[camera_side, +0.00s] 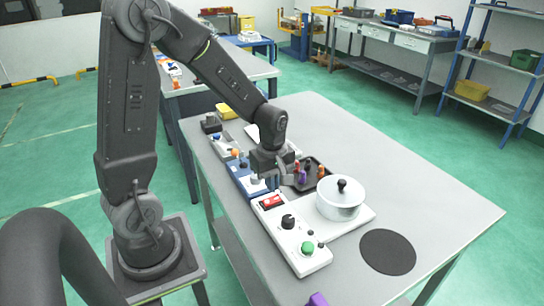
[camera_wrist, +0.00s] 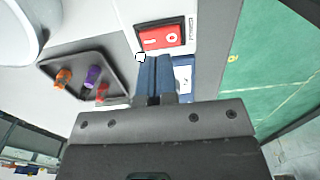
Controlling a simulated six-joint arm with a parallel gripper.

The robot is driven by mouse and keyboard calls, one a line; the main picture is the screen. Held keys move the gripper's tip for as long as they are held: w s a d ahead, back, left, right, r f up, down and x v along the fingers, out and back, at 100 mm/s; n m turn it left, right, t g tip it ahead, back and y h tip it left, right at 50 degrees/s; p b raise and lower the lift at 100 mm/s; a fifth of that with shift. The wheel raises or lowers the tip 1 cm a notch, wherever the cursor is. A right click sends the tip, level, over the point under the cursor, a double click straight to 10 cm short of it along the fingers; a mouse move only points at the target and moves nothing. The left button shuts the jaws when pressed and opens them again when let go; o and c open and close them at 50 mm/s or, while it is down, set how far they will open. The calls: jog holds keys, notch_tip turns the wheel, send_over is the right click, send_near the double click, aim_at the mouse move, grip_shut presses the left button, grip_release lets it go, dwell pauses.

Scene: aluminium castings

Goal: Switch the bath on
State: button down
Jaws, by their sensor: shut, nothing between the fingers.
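The bath is a white unit (camera_side: 318,262) with a lidded white pot (camera_side: 338,205) on its plate. Its front strip carries a red rocker switch (camera_side: 271,202), a black knob (camera_side: 288,221) and a green button (camera_side: 307,248). In the wrist view the red switch (camera_wrist: 162,38) sits in a black frame, with an O mark on its right half; which half is pressed I cannot tell. My gripper (camera_side: 272,185) is shut and empty, close to the switch end of the unit. In the wrist view the fingertips (camera_wrist: 150,58) lie just short of the switch, with a visible gap.
A dark tray (camera_wrist: 60,66) with orange, purple and red pieces lies beside the unit. A blue box (camera_side: 243,176) stands at its switch end. The pot (camera_wrist: 14,35) rises near my gripper. A black round mat (camera_side: 388,251) lies on otherwise clear table at right.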

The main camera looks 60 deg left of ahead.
aim_at(267, 202)
notch_tip(267, 202, up, 10)
jog(key=shift+r, duration=0.25)
jog(key=shift+s, duration=0.1)
jog(key=shift+s+d+f, duration=0.1)
jog(key=shift+s+f, duration=0.05)
jog(key=shift+s, duration=0.45)
notch_tip(267, 202, down, 14)
jog(key=shift+f, duration=0.1)
dwell(0.5)
